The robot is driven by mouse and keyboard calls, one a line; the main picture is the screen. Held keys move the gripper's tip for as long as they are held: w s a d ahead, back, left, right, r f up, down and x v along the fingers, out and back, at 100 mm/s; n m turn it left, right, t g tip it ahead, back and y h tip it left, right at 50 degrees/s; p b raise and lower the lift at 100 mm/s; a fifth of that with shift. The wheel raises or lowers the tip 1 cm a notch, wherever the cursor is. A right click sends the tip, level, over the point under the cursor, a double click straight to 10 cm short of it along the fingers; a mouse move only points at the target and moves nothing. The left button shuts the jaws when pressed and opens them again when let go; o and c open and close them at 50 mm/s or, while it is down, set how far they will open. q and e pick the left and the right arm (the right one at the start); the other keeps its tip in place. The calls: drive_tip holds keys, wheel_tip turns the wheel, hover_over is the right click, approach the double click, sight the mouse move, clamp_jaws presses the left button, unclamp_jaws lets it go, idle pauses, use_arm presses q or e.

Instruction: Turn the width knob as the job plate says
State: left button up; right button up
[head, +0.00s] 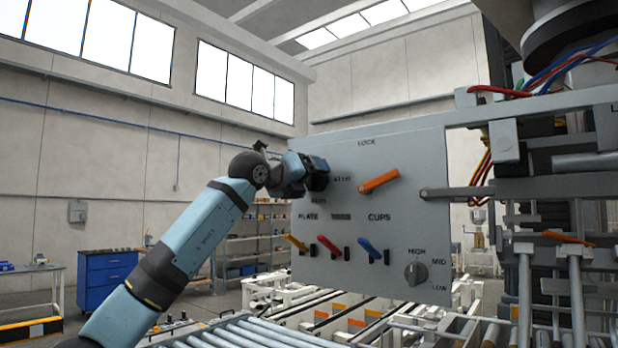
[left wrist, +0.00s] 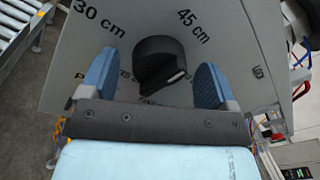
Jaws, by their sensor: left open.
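The width knob (left wrist: 158,62) is black and round with a raised grip bar and a white mark toward its lower right in the left wrist view. Labels "30 cm" and "45 cm" are printed beside it; other lettering is partly hidden. My left gripper (left wrist: 155,85) is open, its blue fingers on either side of the knob, with visible gaps and no clear contact. In the head view my left gripper (head: 314,173) is at the left part of the grey panel (head: 350,265) and hides the knob. I cannot make out a job plate. My right gripper is out of view.
On the panel are an orange lock lever (head: 380,181), yellow (head: 297,243), red (head: 329,246) and blue (head: 370,249) levers, and a grey HIGH/MID/LOW knob (head: 416,273). A roller conveyor (head: 240,335) lies below. Machine framework with cables stands at the right.

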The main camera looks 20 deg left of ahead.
use_arm(q)
drive_tip(key=c, duration=0.9)
drive_tip(key=shift+m, duration=0.3)
